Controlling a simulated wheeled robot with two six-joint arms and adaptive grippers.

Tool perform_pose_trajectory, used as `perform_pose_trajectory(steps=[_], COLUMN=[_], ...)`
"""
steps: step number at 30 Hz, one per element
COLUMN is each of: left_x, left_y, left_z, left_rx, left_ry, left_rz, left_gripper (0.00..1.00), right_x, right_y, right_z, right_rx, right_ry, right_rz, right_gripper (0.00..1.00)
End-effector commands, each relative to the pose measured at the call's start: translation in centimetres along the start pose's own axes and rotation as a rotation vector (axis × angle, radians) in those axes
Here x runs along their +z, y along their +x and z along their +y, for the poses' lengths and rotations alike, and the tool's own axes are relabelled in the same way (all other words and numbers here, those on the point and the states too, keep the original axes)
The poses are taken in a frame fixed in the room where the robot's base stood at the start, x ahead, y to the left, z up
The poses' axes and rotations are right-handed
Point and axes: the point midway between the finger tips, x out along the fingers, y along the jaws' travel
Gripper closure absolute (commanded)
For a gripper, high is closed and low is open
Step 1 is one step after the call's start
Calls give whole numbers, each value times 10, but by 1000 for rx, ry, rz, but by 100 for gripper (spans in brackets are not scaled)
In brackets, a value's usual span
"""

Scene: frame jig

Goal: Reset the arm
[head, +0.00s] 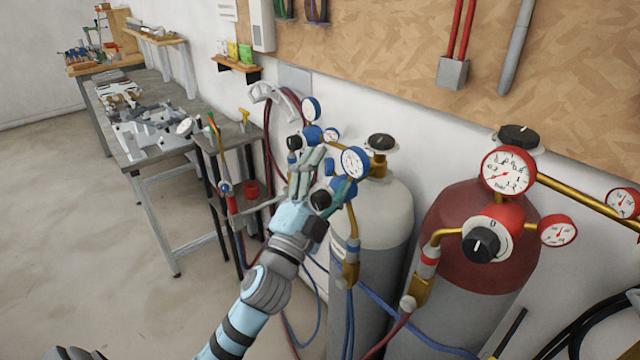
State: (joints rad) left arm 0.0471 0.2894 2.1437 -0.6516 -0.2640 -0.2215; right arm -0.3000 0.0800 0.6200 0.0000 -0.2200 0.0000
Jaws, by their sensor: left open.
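My left arm reaches up from the bottom of the head view, pale blue with grey joints. My left gripper (324,172) is open, its fingers pointing up and away. It is in front of the grey gas cylinder (385,215) and its blue-ringed regulator gauge (355,161), and it partly hides the blue regulator parts. I cannot tell whether the fingers touch the regulator. Nothing shows clearly between the fingers. My right gripper is not in view.
A red-topped cylinder (461,222) with red gauges (508,170) stands to the right. Hoses (368,292) hang below the regulators. A small stand (215,140) and a metal workbench (157,160) are at left. The floor (80,240) at left is clear.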

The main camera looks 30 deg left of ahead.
Motion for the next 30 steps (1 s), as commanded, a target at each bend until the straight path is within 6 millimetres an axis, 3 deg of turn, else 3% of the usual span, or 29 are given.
perform_pose_trajectory(steps=[18, 21, 23, 25, 27, 30], left_x=[8, 17, 33, 59, 83, 101], left_y=[-5, -12, -27, -60, -107, -182], left_z=[7, 15, 30, 59, 93, 134], left_rx=[23, 50, 102, 199, 323, 495], left_ry=[-31, -64, -124, -230, -345, -474], left_rz=[-40, -87, -174, -334, -528, -785], left_gripper=[29, 29, 29, 29, 29, 29], right_x=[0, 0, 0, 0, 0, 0], right_y=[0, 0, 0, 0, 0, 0], right_z=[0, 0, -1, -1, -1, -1], right_rx=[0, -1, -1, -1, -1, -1], right_ry=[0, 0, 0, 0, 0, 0], right_rz=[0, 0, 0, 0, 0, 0], right_gripper=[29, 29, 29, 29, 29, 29])
